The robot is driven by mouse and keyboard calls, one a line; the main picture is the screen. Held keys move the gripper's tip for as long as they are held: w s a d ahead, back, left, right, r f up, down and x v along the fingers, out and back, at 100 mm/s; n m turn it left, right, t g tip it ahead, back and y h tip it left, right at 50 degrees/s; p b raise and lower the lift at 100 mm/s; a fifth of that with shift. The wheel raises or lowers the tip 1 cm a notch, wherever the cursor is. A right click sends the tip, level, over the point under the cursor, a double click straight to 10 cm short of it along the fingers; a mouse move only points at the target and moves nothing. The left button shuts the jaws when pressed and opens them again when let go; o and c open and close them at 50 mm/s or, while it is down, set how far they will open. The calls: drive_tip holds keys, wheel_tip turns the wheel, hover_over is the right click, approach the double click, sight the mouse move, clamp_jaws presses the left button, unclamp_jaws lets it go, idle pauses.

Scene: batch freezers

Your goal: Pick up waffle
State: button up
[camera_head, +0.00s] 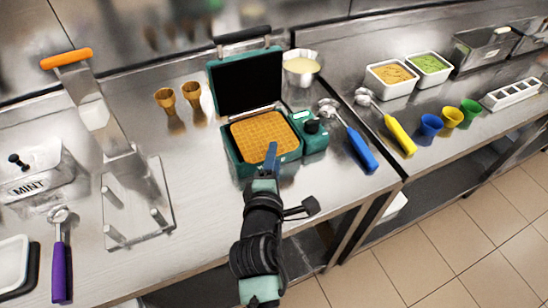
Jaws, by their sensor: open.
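The waffle (263,133) is a golden, gridded square lying in the lower half of a green waffle maker (238,165). The lid of the waffle maker stands open behind it, its dark inner plate (247,82) facing forward. My gripper (271,158) reaches in from the front, with its blue fingers over the near right part of the waffle. It is open and holds nothing that I can see. Whether the fingers touch the waffle cannot be told from this view. My gripper and arm hide a little of the waffle's front edge and the front of the maker.
A blue-handled scoop (360,150) and a yellow-handled scoop (398,135) lie to the right. A batter bowl (301,70) stands behind the maker. Two cones (191,95) stand at left, beyond a metal stand (138,200). The counter left of the maker has some free room.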

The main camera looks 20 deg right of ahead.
drive_tip(key=shift+w, duration=0.1)
clamp_jaws()
idle(0.5)
